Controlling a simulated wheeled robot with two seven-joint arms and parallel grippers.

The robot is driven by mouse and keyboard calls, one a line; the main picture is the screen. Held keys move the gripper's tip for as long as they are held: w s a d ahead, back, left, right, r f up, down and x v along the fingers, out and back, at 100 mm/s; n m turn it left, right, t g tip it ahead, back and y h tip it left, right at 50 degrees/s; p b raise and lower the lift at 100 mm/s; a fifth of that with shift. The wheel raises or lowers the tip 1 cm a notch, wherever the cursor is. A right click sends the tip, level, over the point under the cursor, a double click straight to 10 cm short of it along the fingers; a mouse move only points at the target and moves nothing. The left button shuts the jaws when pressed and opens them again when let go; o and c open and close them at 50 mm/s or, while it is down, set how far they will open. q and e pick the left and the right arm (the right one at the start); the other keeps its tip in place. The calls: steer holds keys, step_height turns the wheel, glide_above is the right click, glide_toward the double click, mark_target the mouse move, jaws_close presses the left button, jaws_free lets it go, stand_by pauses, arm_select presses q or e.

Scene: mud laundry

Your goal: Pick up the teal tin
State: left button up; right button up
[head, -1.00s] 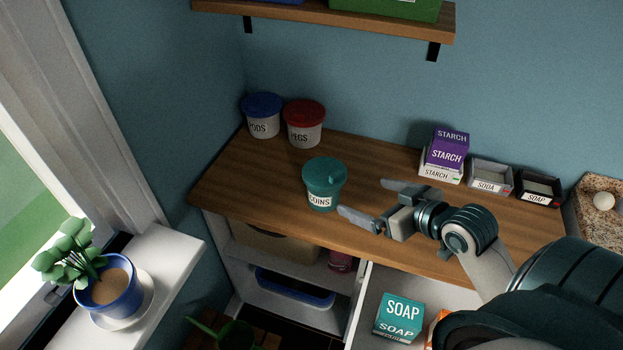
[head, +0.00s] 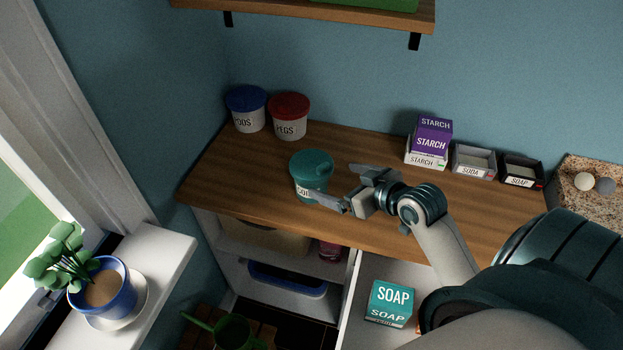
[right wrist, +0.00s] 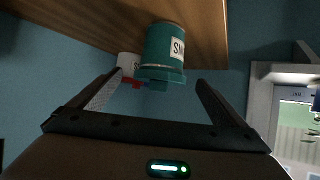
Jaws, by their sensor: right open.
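The teal tin (head: 311,172), with a teal lid and a pale label partly reading "COINS", stands upright on the wooden counter (head: 380,170). My right gripper (head: 335,184) is open just right of the tin, its fingers pointing toward it. In the head view the nearer finger overlaps the lower part of the tin and its label. In the right wrist view the teal tin (right wrist: 160,50) appears between and beyond the two open fingers (right wrist: 150,88), with nothing held. I cannot tell whether a finger touches it. My left gripper is not in view.
A blue-lidded tub (head: 246,108) and a red-lidded pegs tub (head: 289,116) stand behind the tin. Starch boxes (head: 431,143), a soda tray (head: 474,162) and a soap tray (head: 522,171) line the back right. The counter's front edge is close to the tin.

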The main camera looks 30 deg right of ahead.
mark_target(326, 175)
steer(key=p+x, duration=0.1)
steer(key=x, duration=0.4)
steer(key=shift+w+p, duration=0.15)
steer(key=shift+p, duration=0.15)
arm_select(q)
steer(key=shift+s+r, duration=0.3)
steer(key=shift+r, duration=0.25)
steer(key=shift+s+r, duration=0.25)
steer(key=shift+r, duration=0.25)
arm_select(e)
steer(key=shift+w+a+f, duration=0.1)
steer(key=shift+w+f, duration=0.1)
steer(key=shift+w, duration=0.1)
steer(key=shift+w+a+f+p, duration=0.1)
steer(key=shift+w+a+p, duration=0.1)
steer(key=shift+w+p, duration=0.65)
steer(key=shift+p+x, duration=0.55)
steer(key=shift+x, duration=1.3)
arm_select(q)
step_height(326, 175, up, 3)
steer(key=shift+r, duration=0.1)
arm_select(e)
steer(key=shift+s+f, duration=0.1)
steer(key=c, duration=1.3)
